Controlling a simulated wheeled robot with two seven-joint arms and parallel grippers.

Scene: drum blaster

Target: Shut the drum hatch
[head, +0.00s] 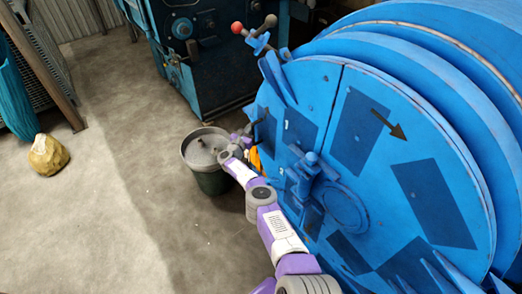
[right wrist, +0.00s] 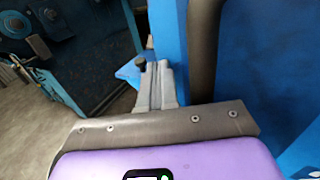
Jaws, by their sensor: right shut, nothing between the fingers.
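The blue drum's round front (head: 385,190) fills the right of the head view. A dark seam runs down it; the part left of the seam, seemingly the hatch (head: 315,90), lies nearly flush, and I cannot tell whether it is fully shut. A latch-like fitting (head: 308,172) sits near the middle. My right arm reaches up from the bottom to the drum's left edge. My right gripper (head: 249,134) is there, small and partly hidden. In the right wrist view its fingers (right wrist: 155,85) are together and empty, beside blue surfaces (right wrist: 270,70); contact is unclear. My left gripper is out of view.
A grey-topped bucket (head: 205,150) stands on the floor just left of my right gripper. A dark blue machine (head: 205,50) with a red-knobbed lever stands behind. A yellowish lump (head: 48,155) lies at the left. The floor at lower left is clear.

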